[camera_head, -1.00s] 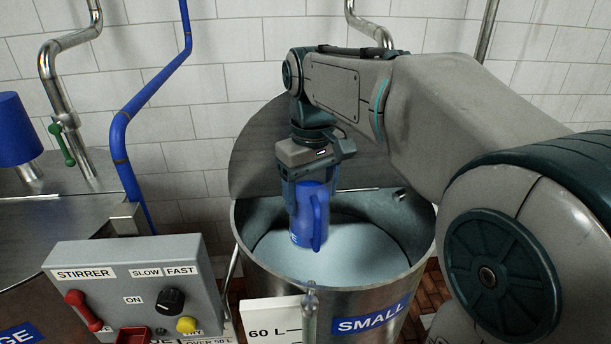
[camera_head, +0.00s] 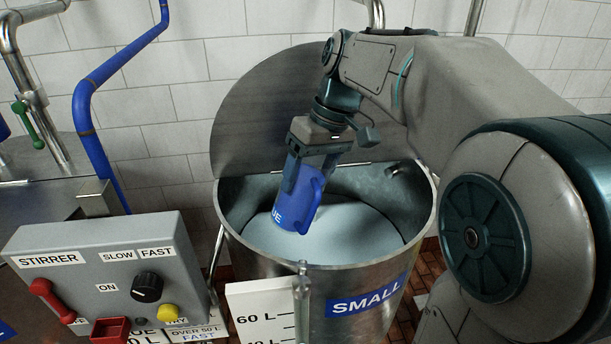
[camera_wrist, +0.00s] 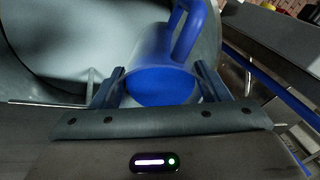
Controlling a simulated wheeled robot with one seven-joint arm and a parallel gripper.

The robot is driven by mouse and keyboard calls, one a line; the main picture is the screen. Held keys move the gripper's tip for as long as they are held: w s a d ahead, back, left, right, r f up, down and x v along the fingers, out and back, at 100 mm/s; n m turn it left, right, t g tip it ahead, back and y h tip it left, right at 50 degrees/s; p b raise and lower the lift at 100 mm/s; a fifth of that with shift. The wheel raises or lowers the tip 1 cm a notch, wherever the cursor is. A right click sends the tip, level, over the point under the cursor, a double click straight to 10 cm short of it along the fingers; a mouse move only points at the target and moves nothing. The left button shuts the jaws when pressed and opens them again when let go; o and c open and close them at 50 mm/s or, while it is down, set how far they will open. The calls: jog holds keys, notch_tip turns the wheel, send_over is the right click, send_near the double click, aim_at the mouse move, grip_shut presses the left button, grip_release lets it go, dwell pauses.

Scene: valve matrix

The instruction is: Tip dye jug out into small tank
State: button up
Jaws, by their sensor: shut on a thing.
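The dye jug (camera_head: 299,203) is blue with a side handle and part of a label reading "UE". My gripper (camera_head: 309,165) is shut on it, over the open small tank. The jug hangs tilted, its lower end toward the left, above the pale liquid. In the wrist view the jug (camera_wrist: 163,70) sits between both fingers (camera_wrist: 160,88), with blue inside it and its handle at the upper right. The small tank (camera_head: 400,292) is a steel drum labelled "SMALL", with its round lid (camera_head: 255,110) raised behind it. No stream from the jug is visible.
A grey stirrer control box (camera_head: 95,262) with a red lever, black knob and yellow button stands front left. A level gauge marked 60 L (camera_head: 262,312) stands at the tank's front. A blue pipe (camera_head: 110,80) and a steel pipe with a green valve handle (camera_head: 28,122) are at left.

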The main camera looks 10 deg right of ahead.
aim_at(328, 167)
jog(key=shift+d+f+y+b, duration=0.7)
jog(key=shift+y+b, duration=0.3)
jog(key=shift+y, duration=0.3)
jog(key=y, duration=0.2)
jog(key=y+b, duration=0.1)
jog(key=y, duration=0.1)
jog(key=y+b, duration=0.1)
jog(key=y, duration=0.1)
jog(key=shift+f, duration=0.25)
jog(key=y+b, duration=0.1)
jog(key=y, duration=0.1)
jog(key=d+r+y+b, duration=0.1)
jog(key=y, duration=0.1)
jog(key=shift+d+r+g+y+b, duration=0.15)
jog(key=shift+r+g+y+b, duration=0.2)
jog(key=shift+y, duration=0.45)
jog(key=shift+r+p, duration=0.3)
jog(key=shift+d+y+p, duration=0.1)
jog(key=shift+y+p, duration=0.3)
jog(key=shift+d+r+y+p, duration=0.3)
jog(key=shift+y+p, duration=0.5)
jog(key=shift+p, duration=1.9)
jog(key=shift+a, duration=0.1)
